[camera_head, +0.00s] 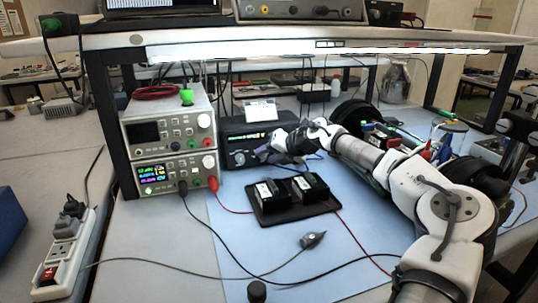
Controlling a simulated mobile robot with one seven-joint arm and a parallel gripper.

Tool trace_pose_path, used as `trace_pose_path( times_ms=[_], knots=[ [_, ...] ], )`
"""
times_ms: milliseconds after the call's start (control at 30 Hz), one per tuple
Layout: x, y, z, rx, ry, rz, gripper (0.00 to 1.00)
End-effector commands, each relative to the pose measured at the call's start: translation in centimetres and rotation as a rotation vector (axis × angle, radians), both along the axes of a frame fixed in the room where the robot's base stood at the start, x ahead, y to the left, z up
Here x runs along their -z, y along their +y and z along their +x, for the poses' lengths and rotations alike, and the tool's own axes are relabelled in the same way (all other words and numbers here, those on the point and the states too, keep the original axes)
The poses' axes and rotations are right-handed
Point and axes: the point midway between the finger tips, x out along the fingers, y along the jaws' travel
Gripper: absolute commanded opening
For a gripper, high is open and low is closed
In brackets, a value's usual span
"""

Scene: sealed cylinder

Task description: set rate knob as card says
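A black box (228,126) stands at the back of the blue mat, with a small lit strip and a round knob (240,158) on its front. I cannot read the knob's setting or any label near it. A small white card (261,110) stands on top of the box, and its writing is too small to read. My gripper (268,150) is in front of the right part of the box, just right of the knob. It hides that part of the front. Its fingers are dark and small here, so I cannot tell whether they are open or touching anything.
Two stacked power supplies (170,140) stand left of the box. A black tray (257,208) with two dark blocks lies in front of it, with red and black leads nearby. A shelf (270,38) spans above. The mat's front left (235,245) is mostly clear.

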Motion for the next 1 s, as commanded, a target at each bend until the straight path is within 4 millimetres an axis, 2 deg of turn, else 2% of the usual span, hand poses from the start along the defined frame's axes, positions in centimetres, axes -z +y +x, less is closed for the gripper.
trace_pose_path(
  times_ms=[33,267,667,1000],
  knots=[
    [-0.01,0.0,-0.01,0.0,0.0,0.0,0.3],
    [-0.03,-0.01,-0.01,0.0,0.0,0.0,0.0],
    [-0.23,0.18,-0.05,-0.002,-0.026,-0.077,0.0],
    [-0.33,0.64,-0.19,-0.003,-0.113,-0.335,0.0]
  ],
)
